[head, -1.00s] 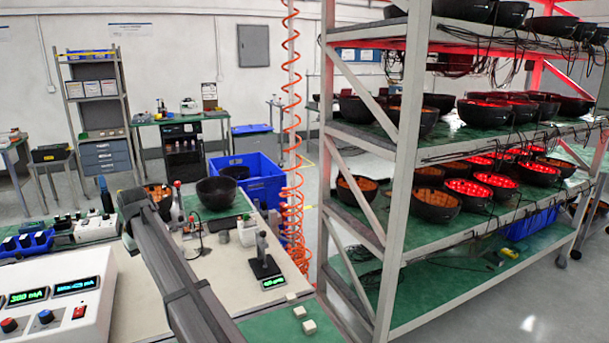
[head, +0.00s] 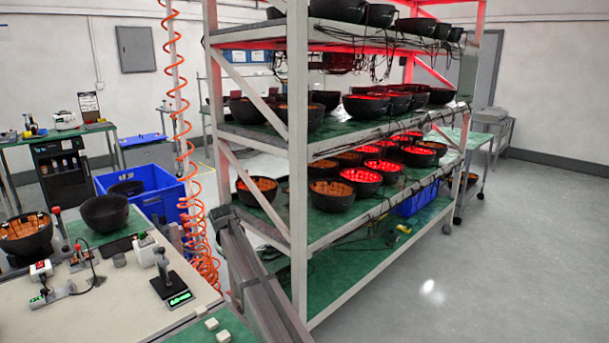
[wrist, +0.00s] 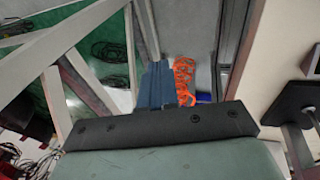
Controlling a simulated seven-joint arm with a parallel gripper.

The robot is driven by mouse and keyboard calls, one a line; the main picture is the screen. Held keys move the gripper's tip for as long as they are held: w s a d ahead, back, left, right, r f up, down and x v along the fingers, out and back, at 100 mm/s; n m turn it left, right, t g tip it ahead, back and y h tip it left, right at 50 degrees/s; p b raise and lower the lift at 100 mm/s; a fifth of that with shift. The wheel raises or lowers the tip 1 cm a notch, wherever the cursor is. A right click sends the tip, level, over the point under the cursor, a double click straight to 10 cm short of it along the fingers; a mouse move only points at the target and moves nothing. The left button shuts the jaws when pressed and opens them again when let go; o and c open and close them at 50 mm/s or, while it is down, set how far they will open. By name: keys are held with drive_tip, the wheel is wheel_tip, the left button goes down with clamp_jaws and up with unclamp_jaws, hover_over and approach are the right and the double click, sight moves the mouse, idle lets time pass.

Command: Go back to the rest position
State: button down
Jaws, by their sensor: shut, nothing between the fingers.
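In the wrist view my gripper (wrist: 157,68) points away from the camera, with two blue-grey fingers together beyond a black bar. Nothing shows between the fingers. In the head view my grey arm rises from the bottom edge, between the workbench (head: 110,302) and the rack (head: 298,180); the fingers cannot be made out there. In the wrist view, rack posts and braces (wrist: 75,32) fill the left side, and an orange coiled hose (wrist: 184,78) is just right of the fingers. No touch can be seen.
Several bowls, some glowing red, stand on the rack shelves with hanging cables. The orange hose (head: 186,150) hangs by a blue bin (head: 150,192). Bowls (head: 105,213), a small stand with a green display (head: 170,280) and white blocks (head: 223,336) are on the workbench. Floor is clear at right.

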drive_tip(key=w+d+f+m, duration=0.1)
drive_tip(key=w+d+f, duration=0.1)
drive_tip(key=d, duration=0.6)
drive_tip(key=w+d+f, duration=0.1)
drive_tip(key=w+d, duration=0.1)
drive_tip(key=d, duration=0.6)
drive_tip(key=s+d+f+m+g+h, duration=0.1)
drive_tip(key=s+d+f, duration=0.1)
drive_tip(key=d+f, duration=0.55)
drive_tip(key=s+d+f+m+h, duration=0.15)
drive_tip(key=d+f, duration=0.35)
drive_tip(key=d, duration=0.6)
drive_tip(key=s+d+f+m+g+y, duration=0.1)
drive_tip(key=s+d+f+g, duration=0.15)
drive_tip(key=s+f, duration=1.2)
drive_tip(key=s+d+f+m+g+y, duration=0.1)
drive_tip(key=s+d+f+g, duration=0.15)
drive_tip(key=s+f, duration=1.15)
drive_tip(key=s+d+f+m+g+y, duration=0.1)
drive_tip(key=s+f+m+g, duration=0.1)
drive_tip(key=s, duration=3.4)
drive_tip(key=shift+s+m+g+y, duration=0.35)
drive_tip(key=shift+m+g, duration=0.4)
drive_tip(key=shift+g, duration=0.25)
drive_tip(key=shift+w+f, duration=0.1)
